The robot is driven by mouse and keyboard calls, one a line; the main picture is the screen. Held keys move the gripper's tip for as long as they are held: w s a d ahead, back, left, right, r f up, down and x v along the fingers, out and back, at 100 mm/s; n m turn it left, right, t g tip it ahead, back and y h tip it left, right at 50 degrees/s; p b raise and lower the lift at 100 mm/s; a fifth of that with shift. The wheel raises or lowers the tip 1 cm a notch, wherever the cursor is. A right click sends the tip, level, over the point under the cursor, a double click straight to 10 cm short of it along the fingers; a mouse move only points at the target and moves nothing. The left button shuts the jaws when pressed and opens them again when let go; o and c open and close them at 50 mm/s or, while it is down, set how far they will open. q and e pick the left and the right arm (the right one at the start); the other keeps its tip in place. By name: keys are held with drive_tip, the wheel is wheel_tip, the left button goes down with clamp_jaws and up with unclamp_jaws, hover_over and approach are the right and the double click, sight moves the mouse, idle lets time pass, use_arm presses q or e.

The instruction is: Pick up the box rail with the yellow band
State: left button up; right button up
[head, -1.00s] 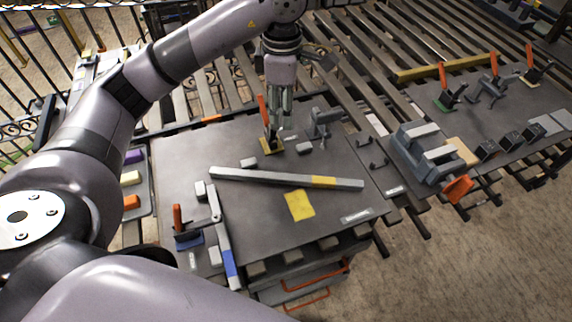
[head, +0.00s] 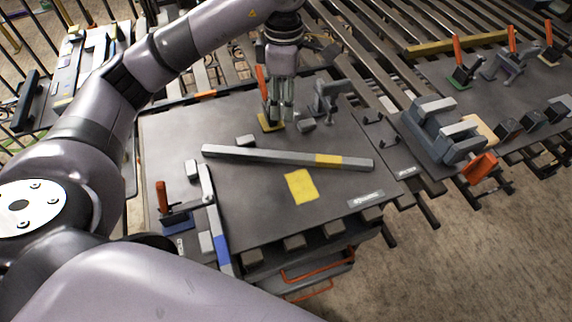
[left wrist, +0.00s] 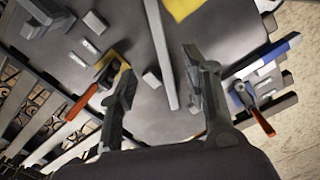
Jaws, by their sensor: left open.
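The box rail with the yellow band (head: 285,157) lies across the grey work table, its yellow band toward its right end. In the left wrist view the grey rail (left wrist: 160,50) runs down from the top edge between the finger lines, farther off than the fingertips. The band itself is not clearly seen there. My left gripper (head: 281,115) is above the table's back part, behind the rail and apart from it. In the left wrist view its two fingers (left wrist: 158,80) are spread with nothing between them. My right gripper is not in view.
A second rail with a blue band (head: 217,222) lies at the table's left. An orange-handled clamp on a yellow base (head: 266,124) stands close to my left gripper. A yellow patch (head: 300,187) lies before the rail. A grey vise (head: 440,130) stands at right.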

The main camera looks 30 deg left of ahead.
use_arm(q)
drive_tip(key=f, duration=0.2)
drive_tip(key=p, duration=0.2)
hover_over(286, 154)
drive_tip(key=f, duration=0.6)
drive_tip(key=s+f, duration=0.1)
drive_tip(key=f, duration=0.3)
drive_tip(key=shift+w+f, duration=0.1)
drive_tip(key=shift+f, duration=0.45)
drive_tip(key=shift+f+p, duration=0.3)
drive_tip(key=shift+p, duration=0.25)
drive_tip(key=f, duration=0.1)
drive_tip(key=f+p, duration=0.1)
drive_tip(key=f, duration=0.1)
drive_tip(key=shift+w+f+p, duration=0.3)
drive_tip(key=shift+f+p, duration=0.05)
drive_tip(key=shift+f, duration=0.5)
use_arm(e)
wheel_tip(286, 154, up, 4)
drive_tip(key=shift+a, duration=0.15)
use_arm(q)
drive_tip(key=shift+c, duration=0.6)
